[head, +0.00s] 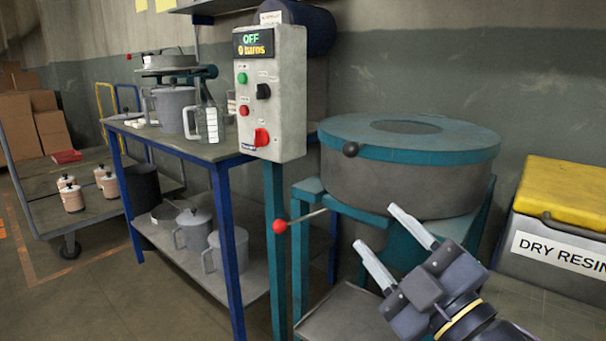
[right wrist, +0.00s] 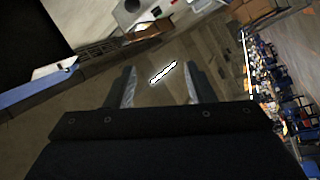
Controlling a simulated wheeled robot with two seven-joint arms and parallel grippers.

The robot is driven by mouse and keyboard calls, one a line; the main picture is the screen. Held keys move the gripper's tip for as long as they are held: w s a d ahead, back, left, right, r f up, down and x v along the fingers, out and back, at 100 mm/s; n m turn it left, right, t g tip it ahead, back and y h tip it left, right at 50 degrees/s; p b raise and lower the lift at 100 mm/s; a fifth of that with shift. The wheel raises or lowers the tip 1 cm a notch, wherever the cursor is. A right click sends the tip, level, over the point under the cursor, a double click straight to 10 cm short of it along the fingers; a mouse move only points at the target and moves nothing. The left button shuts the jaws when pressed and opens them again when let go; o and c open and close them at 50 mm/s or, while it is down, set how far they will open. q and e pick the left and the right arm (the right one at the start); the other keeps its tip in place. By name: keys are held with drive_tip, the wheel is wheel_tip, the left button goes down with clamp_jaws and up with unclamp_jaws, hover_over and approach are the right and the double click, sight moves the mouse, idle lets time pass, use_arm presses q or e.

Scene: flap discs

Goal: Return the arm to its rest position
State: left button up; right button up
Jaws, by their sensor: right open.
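My right gripper (head: 388,242) is at the lower right of the head view, in front of the teal-lidded round drum. Its two pale fingers are spread apart with nothing between them. In the right wrist view the same fingers (right wrist: 160,88) stand apart, with only floor visible beyond them. My left gripper is not in view.
A control box (head: 287,115) reads OFF. A grey bin with a yellow lid (head: 565,190) stands at right. A blue-legged bench (head: 200,148) and a cart (head: 40,215) are at left.

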drive_tip(key=s+d+f+m+g+h+p, duration=0.1)
drive_tip(key=d+f+m+g+h, duration=0.3)
drive_tip(key=f, duration=0.3)
drive_tip(key=d+f+m+g+h+p, duration=0.1)
drive_tip(key=d+f+m+h, duration=0.2)
drive_tip(key=d+f+m, duration=0.3)
drive_tip(key=s+f+m+g+y+p, duration=0.1)
drive_tip(key=s+f+m+g, duration=0.7)
drive_tip(key=s+f, duration=0.55)
wheel_tip(320, 180, up, 39)
drive_tip(key=p, duration=3.7)
drive_tip(key=shift+w+f+p, duration=0.15)
drive_tip(key=shift+w+p, duration=0.05)
drive_tip(key=shift+p, duration=0.2)
drive_tip(key=shift+c, duration=0.2)
